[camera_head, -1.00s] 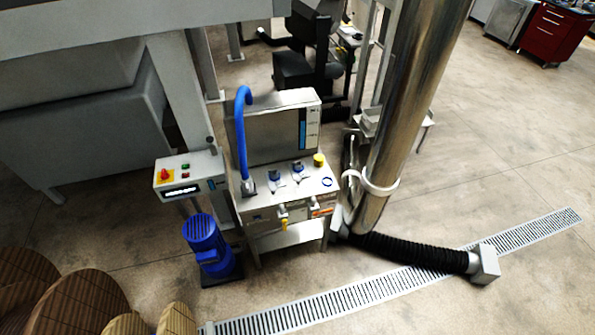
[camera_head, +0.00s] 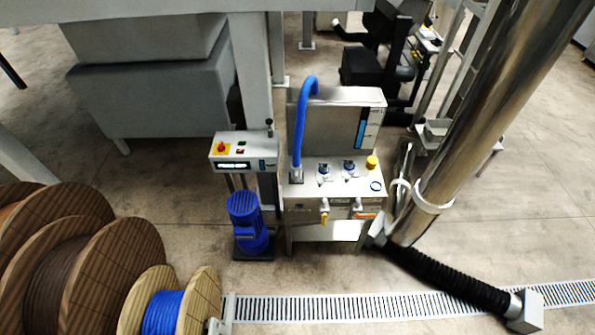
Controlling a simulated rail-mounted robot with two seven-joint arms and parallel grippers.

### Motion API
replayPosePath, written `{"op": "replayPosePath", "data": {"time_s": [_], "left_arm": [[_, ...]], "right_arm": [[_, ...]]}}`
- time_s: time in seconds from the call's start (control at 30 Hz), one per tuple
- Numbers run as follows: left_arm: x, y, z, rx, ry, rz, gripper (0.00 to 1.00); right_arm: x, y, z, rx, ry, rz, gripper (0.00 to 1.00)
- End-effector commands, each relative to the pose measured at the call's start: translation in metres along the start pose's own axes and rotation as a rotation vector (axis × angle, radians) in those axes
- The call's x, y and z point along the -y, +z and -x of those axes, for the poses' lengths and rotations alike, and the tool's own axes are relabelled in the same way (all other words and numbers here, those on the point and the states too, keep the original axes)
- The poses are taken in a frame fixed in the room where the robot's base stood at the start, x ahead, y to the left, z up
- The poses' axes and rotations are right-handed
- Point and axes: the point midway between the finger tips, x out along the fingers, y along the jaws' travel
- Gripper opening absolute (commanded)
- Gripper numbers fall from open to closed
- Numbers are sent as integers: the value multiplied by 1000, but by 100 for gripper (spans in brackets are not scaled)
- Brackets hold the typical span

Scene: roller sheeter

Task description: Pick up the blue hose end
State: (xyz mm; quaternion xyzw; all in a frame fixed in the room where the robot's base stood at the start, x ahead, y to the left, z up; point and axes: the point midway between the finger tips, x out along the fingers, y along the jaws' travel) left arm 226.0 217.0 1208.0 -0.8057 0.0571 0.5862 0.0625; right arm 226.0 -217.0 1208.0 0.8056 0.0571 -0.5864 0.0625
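A blue hose (camera_head: 300,125) arches over the left side of a grey steel unit (camera_head: 340,127). One end meets a small metal fitting on the unit's top plate, and the other end goes behind the upright back panel, where it is hidden. Neither of my grippers shows in the head view.
A blue motor (camera_head: 247,222) stands on the floor left of the unit, below a control box (camera_head: 243,151). Wooden cable spools (camera_head: 115,285) fill the lower left. A thick metal pipe (camera_head: 480,120) and a black corrugated hose (camera_head: 440,278) are at right. A floor drain (camera_head: 340,307) crosses the front.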

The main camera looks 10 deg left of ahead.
Motion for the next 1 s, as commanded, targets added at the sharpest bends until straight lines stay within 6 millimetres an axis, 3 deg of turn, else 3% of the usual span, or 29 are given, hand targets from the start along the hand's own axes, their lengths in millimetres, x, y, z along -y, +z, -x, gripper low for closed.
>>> {"op": "replayPosePath", "data": {"time_s": [0.37,0.83,1.0], "left_arm": [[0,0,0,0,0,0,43],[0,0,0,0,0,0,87],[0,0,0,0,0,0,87]], "right_arm": [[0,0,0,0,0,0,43],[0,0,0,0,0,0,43],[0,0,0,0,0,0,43]]}}
